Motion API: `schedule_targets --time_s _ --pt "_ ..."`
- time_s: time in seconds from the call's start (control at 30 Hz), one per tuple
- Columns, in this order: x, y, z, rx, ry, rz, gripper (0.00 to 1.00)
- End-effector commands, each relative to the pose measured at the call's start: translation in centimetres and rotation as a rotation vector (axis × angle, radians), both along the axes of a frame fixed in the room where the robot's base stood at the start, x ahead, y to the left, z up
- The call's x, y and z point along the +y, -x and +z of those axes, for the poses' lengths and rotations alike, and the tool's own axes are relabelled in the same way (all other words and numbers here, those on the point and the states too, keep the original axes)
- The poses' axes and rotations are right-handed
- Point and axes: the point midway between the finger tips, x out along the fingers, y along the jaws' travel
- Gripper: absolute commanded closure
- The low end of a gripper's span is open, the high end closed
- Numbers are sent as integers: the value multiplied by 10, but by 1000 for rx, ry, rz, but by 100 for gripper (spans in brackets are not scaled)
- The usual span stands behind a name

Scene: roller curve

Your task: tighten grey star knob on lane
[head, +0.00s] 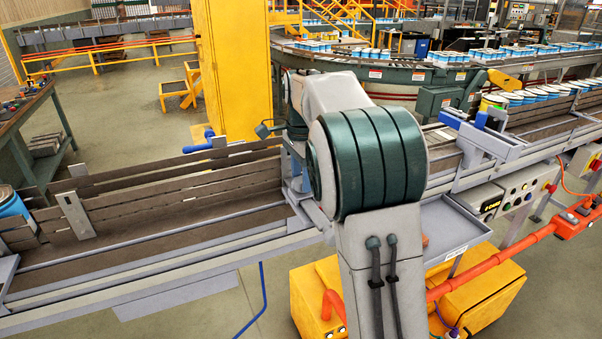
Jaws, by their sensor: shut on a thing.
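My arm rises from the bottom centre and bends over the lane, with its big green-banded joint in front. Its wrist end comes down behind that joint, at the lane's far side. My gripper's fingers are hidden behind my own arm, so I cannot see what is between them. The lane (180,205) is a long brown conveyor bed with grey rails, running left to right. A blue-grey fixture (294,184) shows partly at the lane, just left of my arm. I cannot make out the grey star knob; that part of the lane is covered by my arm.
A blue handle (207,142) sticks out beyond the lane's far wall. A grey bracket with blue clamps (482,140) spans the lane at right. A control box (500,200) and grey tray (462,228) are on the near side. A yellow column (232,70) stands behind.

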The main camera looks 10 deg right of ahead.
Motion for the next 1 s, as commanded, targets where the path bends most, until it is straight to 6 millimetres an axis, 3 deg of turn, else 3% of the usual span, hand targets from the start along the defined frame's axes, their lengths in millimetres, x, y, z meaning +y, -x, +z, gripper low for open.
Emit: schedule_targets --time_s 0.63,0.67,0.73,1.0 --pt "0 -2 6 -15 0 -53 81" --pt "0 -2 6 -15 0 -53 56" --pt "0 -2 5 -14 0 -52 36" --pt "0 -1 3 -7 0 -51 36"
